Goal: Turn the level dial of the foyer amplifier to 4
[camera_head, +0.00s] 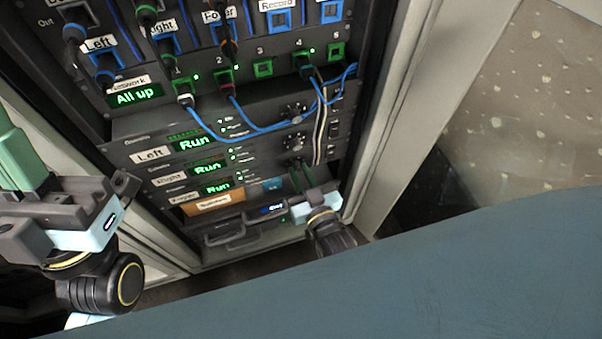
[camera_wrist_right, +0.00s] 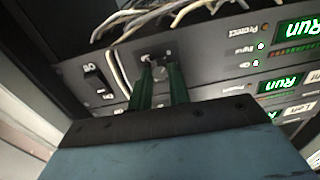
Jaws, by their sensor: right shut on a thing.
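The foyer amplifier is the lowest of the stacked amplifiers, with a green Run display (camera_head: 218,187) and a label at its left. My right gripper (camera_head: 298,180) is at its right part and hides its level dial in the head view. In the right wrist view, where the rack appears upside down, the dial (camera_wrist_right: 157,73) sits between the green fingers, which are shut on it. The dial's pointer and scale are too small to read. My left gripper (camera_head: 18,150) is at the left edge, away from the rack; its fingers are partly cut off.
The right and left amplifiers stand above, with bare dials (camera_head: 295,143) at their right. Blue patch cables (camera_head: 255,136) and pale cables (camera_head: 320,135) hang near the dials. A power switch (camera_wrist_right: 97,82) is beside the held dial. The rack's pale frame (camera_head: 395,110) bounds the right side.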

